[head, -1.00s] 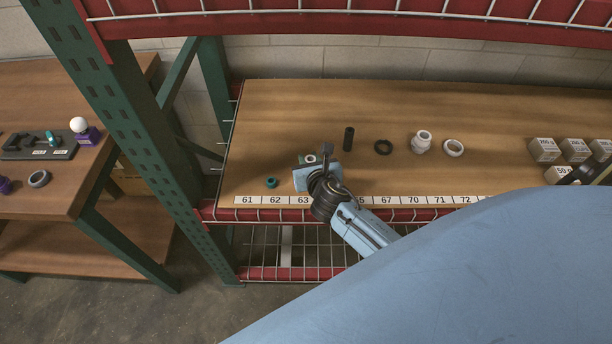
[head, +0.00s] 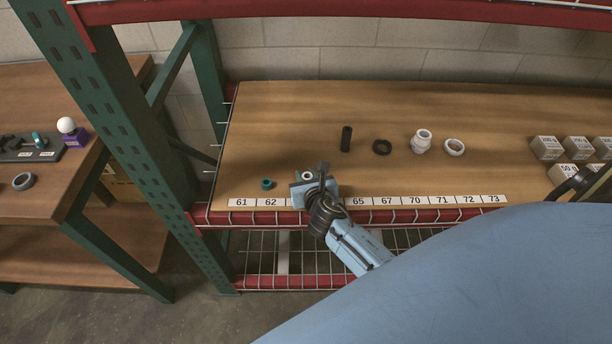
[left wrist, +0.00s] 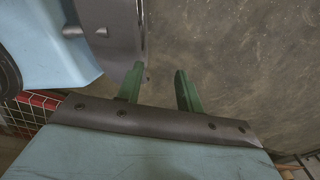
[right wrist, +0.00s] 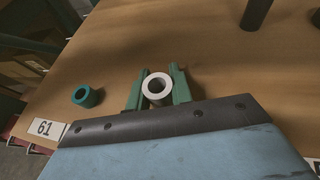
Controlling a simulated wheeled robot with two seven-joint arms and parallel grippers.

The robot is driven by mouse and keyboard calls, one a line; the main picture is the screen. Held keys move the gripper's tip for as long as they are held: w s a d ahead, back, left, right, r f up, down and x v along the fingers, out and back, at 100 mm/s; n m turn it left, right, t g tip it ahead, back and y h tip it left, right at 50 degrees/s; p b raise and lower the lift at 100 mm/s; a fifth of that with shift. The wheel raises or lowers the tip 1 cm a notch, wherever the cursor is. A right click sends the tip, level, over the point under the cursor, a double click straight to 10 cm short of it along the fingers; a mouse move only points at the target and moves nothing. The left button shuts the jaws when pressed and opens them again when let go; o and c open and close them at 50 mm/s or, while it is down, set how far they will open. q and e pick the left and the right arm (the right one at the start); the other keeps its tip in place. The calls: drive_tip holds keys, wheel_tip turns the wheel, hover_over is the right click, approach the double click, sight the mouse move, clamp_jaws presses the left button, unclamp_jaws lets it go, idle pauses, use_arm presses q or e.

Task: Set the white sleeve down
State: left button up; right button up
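The white sleeve (right wrist: 156,88) is a short hollow cylinder, seen from its open top in the right wrist view. It stands upright between the green fingers of my right gripper (right wrist: 157,90), which are closed against its two sides. In the head view the sleeve (head: 307,176) shows just behind my right gripper (head: 309,181), above the shelf's front part near the number labels. Whether its bottom touches the wood is hidden. My left gripper (left wrist: 158,88) is open and empty, over the floor in the left wrist view.
A teal ring (head: 267,184) lies left of the sleeve. Behind and right are a black tube (head: 346,139), a black ring (head: 382,146), a white fitting (head: 421,141) and a white ring (head: 454,147). Boxed weights (head: 547,148) stand far right. A green post (head: 112,120) bounds the left.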

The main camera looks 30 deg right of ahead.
drive_tip(key=o, duration=0.4)
use_arm(q)
drive_tip(key=shift+s+d, duration=0.25)
drive_tip(key=shift+s, duration=0.1)
use_arm(e)
drive_tip(key=shift+r, duration=0.2)
drive_tip(key=shift+s+a+r+p, duration=0.1)
drive_tip(key=shift+s+r+p, duration=0.15)
drive_tip(key=shift+p, duration=0.15)
drive_tip(key=p+v, duration=0.2)
drive_tip(key=v, duration=0.8)
drive_tip(key=shift+s+a, duration=0.15)
drive_tip(key=shift+s, duration=0.2)
use_arm(q)
drive_tip(key=shift+h, duration=0.3)
drive_tip(key=d+r, duration=0.1)
drive_tip(key=d, duration=0.1)
drive_tip(key=d+r, duration=0.1)
drive_tip(key=r, duration=0.1)
drive_tip(key=shift+w+d+r, duration=0.1)
drive_tip(key=shift+w+d, duration=0.1)
drive_tip(key=shift+d, duration=0.2)
use_arm(e)
drive_tip(key=shift+s+r, duration=0.2)
drive_tip(key=shift+s, duration=0.1)
use_arm(q)
drive_tip(key=shift+s, duration=0.1)
